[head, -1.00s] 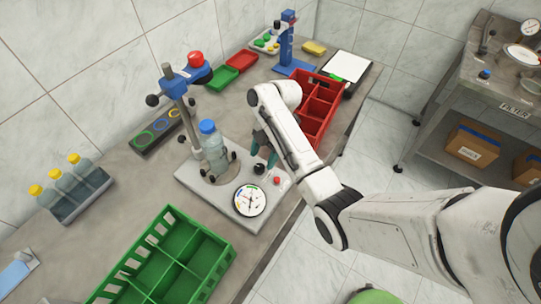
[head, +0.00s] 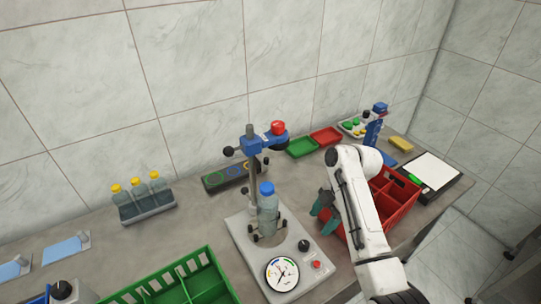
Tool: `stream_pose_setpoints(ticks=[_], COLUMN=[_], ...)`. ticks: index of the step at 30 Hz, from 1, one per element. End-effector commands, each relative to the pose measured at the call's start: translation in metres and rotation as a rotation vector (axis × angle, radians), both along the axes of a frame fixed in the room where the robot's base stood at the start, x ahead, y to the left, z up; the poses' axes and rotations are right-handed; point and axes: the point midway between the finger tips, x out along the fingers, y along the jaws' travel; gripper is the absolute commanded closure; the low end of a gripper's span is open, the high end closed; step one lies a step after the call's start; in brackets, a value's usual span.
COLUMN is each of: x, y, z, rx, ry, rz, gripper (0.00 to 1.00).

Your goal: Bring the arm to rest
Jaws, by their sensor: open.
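My gripper (head: 320,208) is at the end of my white arm (head: 362,210), pointing down to the left above the table. Its dark green fingers are open, with nothing seen between them. It is apart from the clear bottle (head: 268,217) with a blue cap (head: 266,188), which stands upright on the grey capping stand (head: 239,227) to its left. The red crate (head: 399,198) is right behind my arm, which hides part of it.
A green crate (head: 182,281) is at the front left. A rack (head: 146,206) of yellow-capped bottles stands near the wall. Green (head: 303,147) and red (head: 326,137) trays, a blue stand (head: 374,128) and a clipboard (head: 432,170) are at the back right.

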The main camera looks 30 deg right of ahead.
Motion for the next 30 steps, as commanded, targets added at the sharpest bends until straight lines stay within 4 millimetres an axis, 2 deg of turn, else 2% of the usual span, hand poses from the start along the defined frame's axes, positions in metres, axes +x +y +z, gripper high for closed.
stream_pose_setpoints(ticks=[5, 8, 11, 15, 21, 26, 30], x=[-0.002, -0.01, -0.031, -0.075, -0.142, -0.201, -0.245], y=[0.002, 0.012, 0.031, 0.062, 0.089, 0.1, 0.1], z=[-0.002, -0.015, -0.038, -0.072, -0.099, -0.107, -0.102], rx=[0.0, -0.008, -0.028, -0.072, -0.137, -0.185, -0.211], ry=[0.004, 0.028, 0.076, 0.157, 0.234, 0.266, 0.265], rz=[-0.006, -0.055, -0.17, -0.41, -0.758, -1.042, -1.269], gripper=[0.37, 0.37, 0.37, 0.37, 0.37, 0.37, 0.37])
